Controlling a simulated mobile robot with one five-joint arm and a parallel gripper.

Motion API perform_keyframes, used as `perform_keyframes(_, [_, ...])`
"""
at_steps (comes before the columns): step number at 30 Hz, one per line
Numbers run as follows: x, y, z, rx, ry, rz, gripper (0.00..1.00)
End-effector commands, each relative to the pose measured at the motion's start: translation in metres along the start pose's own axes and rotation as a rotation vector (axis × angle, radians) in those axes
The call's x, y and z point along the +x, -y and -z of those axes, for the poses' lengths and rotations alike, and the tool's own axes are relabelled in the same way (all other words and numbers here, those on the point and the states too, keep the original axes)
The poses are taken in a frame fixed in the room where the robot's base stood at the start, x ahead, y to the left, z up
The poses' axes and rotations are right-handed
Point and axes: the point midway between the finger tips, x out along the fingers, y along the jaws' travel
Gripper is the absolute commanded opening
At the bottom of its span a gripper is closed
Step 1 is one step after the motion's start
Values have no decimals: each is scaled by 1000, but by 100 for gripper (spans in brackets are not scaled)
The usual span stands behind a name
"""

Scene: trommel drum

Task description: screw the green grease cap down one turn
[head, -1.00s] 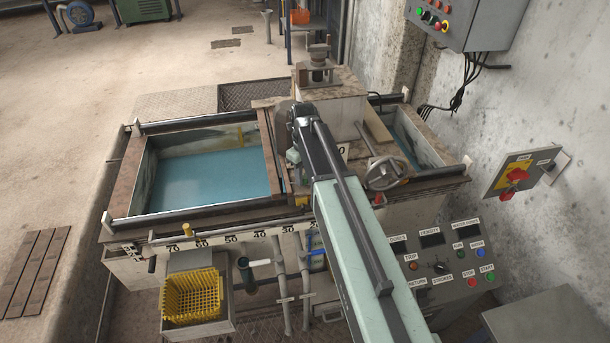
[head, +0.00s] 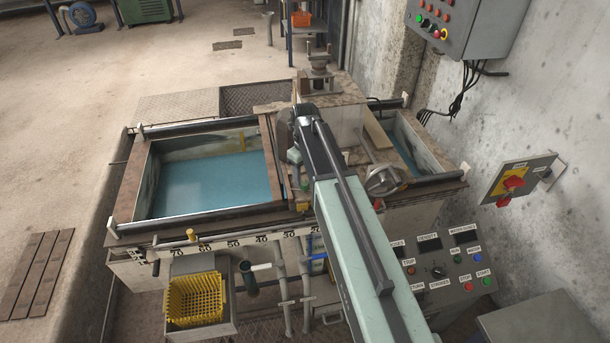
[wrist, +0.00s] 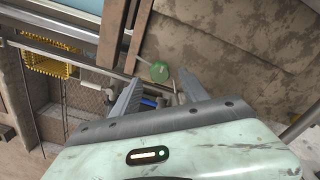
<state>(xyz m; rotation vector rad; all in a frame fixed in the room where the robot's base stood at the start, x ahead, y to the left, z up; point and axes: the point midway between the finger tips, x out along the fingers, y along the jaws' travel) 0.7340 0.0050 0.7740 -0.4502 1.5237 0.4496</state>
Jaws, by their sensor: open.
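The green grease cap (wrist: 159,72) is a small round disc in the wrist view, seen from above. My gripper (wrist: 161,82) is open, with one grey finger on each side of the cap in the picture. The cap shows between the fingertips, with a gap on both sides; I cannot tell how far below them it is. In the head view my arm and wrist (head: 293,156) reach over the middle of the machine.
A tank of blue water (head: 210,185) lies left of my arm. A handwheel (head: 384,181) stands to the right. A yellow basket (head: 195,297) sits at the front. A red-and-yellow switch (head: 513,183) is on the right wall. A brown, stained surface (wrist: 250,45) fills the wrist view's upper right.

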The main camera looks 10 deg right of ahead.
Motion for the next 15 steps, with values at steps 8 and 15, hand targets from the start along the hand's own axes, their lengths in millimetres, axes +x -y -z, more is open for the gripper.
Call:
perform_keyframes(8, [-46,0,0,0,0,0,52])
perform_keyframes(15, [-43,0,0,0,0,0,52])
